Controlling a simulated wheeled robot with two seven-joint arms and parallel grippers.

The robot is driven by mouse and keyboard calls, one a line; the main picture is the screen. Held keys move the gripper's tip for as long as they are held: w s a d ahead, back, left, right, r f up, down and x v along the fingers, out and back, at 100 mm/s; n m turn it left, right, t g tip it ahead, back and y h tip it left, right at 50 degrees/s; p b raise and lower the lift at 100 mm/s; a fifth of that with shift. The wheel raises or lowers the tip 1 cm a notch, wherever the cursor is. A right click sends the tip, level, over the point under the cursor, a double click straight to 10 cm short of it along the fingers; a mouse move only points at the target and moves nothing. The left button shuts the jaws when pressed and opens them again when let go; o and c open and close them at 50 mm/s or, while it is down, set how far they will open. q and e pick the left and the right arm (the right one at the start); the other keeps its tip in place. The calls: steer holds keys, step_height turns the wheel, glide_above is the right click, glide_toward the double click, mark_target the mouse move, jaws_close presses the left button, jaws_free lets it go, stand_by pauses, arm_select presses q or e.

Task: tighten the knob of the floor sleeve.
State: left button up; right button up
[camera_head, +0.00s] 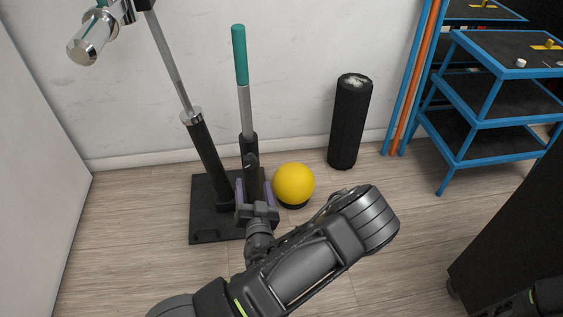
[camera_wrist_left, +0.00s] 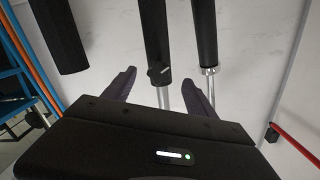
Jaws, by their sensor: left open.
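The floor sleeve (camera_head: 206,155) stands on a black base plate (camera_head: 208,225). A second black sleeve, with a bar with a teal grip (camera_head: 240,55) in it, rises beside it. A small dark knob (camera_wrist_left: 158,72) sticks out of the middle black tube in the left wrist view, and is small and partly hidden in the head view (camera_head: 250,159). My left gripper (camera_head: 254,190) is open, its purple-grey fingers on either side of the teal-grip tube, low near the plate. In the left wrist view the fingers (camera_wrist_left: 158,90) flank that tube below the knob; contact cannot be told.
A yellow ball (camera_head: 294,183) sits close to the right of my left gripper. A black foam roller (camera_head: 350,120) stands at the wall. A blue rack (camera_head: 480,120) is at the right. A chrome-ended bar (camera_head: 90,40) leans up left. Floor in front is clear.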

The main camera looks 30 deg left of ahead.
mark_target(251, 164)
arm_select(q)
steer(key=shift+w+d+r+n+t, duration=0.1)
steer(key=shift+r+n+t, duration=0.25)
steer(key=shift+r, duration=0.3)
steer(key=b+x, duration=0.2)
steer(key=x, duration=0.4)
steer(key=shift+w+a+f, duration=0.15)
steer(key=shift+w+a, duration=0.45)
steer(key=shift+w, duration=0.1)
steer(key=shift+c, duration=0.3)
steer(key=c, duration=1.3)
